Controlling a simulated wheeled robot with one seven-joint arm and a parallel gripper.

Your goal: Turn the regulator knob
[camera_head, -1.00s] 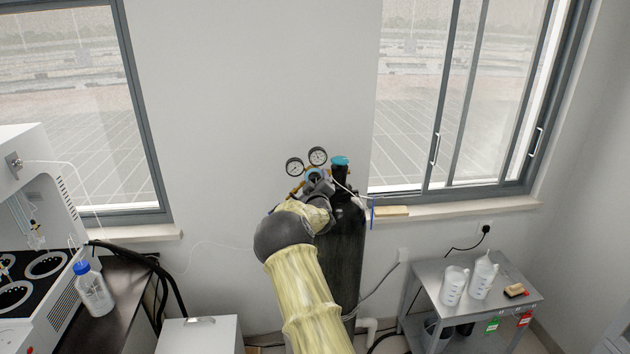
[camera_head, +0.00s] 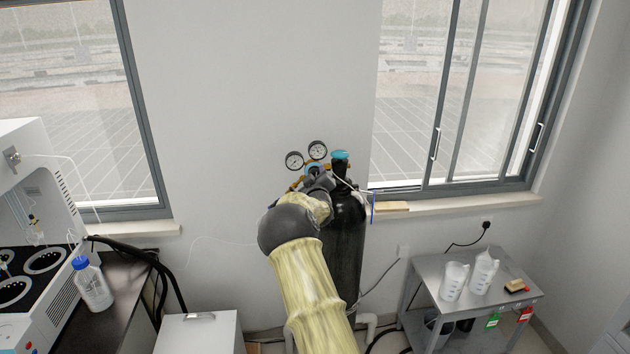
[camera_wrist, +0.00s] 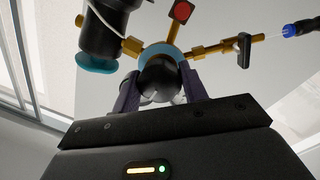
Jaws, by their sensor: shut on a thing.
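The regulator (camera_head: 313,168) is brass and blue with two round dials, and stands beside the top of the dark gas cylinder (camera_head: 345,240). In the wrist view the black regulator knob (camera_wrist: 158,76) sits in front of the blue regulator ring (camera_wrist: 150,50), with brass pipes to either side. My gripper (camera_wrist: 160,90) has one finger on each side of the knob and is shut on it. In the head view the knob is hidden behind my arm and gripper (camera_head: 318,184).
A teal-topped cylinder valve (camera_wrist: 98,62) is close left of the knob. A brass pipe with a small black lever (camera_wrist: 244,50) runs right. A steel cart (camera_head: 470,305) with jugs stands right; a white machine (camera_head: 50,180) and bottle (camera_head: 92,287) stand left.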

